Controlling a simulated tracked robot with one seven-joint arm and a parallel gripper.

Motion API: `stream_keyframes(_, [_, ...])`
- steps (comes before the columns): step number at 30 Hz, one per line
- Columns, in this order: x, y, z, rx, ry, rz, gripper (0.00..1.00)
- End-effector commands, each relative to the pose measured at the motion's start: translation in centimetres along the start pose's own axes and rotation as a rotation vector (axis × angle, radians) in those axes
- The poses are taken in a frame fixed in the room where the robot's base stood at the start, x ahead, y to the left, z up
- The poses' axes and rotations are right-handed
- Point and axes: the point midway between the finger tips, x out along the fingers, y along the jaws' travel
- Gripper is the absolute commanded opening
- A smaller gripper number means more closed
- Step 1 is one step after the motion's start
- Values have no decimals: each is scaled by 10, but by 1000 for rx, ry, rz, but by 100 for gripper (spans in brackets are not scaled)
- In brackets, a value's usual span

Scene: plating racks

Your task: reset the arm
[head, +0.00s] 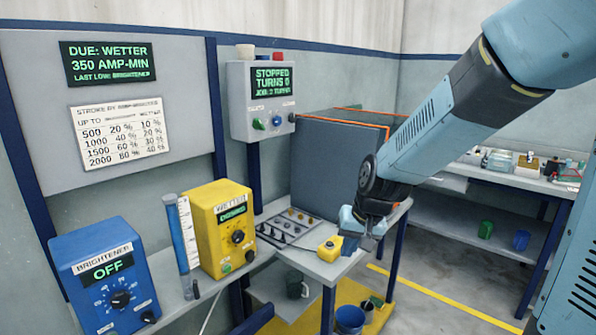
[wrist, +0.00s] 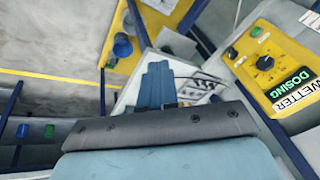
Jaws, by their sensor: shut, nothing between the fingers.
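My arm (head: 430,135) reaches in from the upper right of the head view and points down and to the left. My gripper (head: 351,246) is at its end, above the right part of the small table in the middle. In the wrist view, the blue fingers of my gripper (wrist: 156,84) lie together with nothing between them. A small yellow object (head: 330,248) is just left of the fingers in the head view; I cannot tell whether they touch it.
The yellow wetter box (head: 222,232) and blue brightener box (head: 108,285) stand on the left shelf. A grey cabinet (head: 335,165) is behind the arm. A blue bucket (head: 350,320) is on the yellow floor platform. A bench (head: 500,180) is at the right.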

Motion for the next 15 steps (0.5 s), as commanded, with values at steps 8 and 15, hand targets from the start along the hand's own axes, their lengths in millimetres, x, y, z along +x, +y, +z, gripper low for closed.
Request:
stream_keyframes(8, [-77, 26, 19, -20, 63, -10, 0])
stream_keyframes(15, [-134, 47, 47, -42, 121, 35, 0])
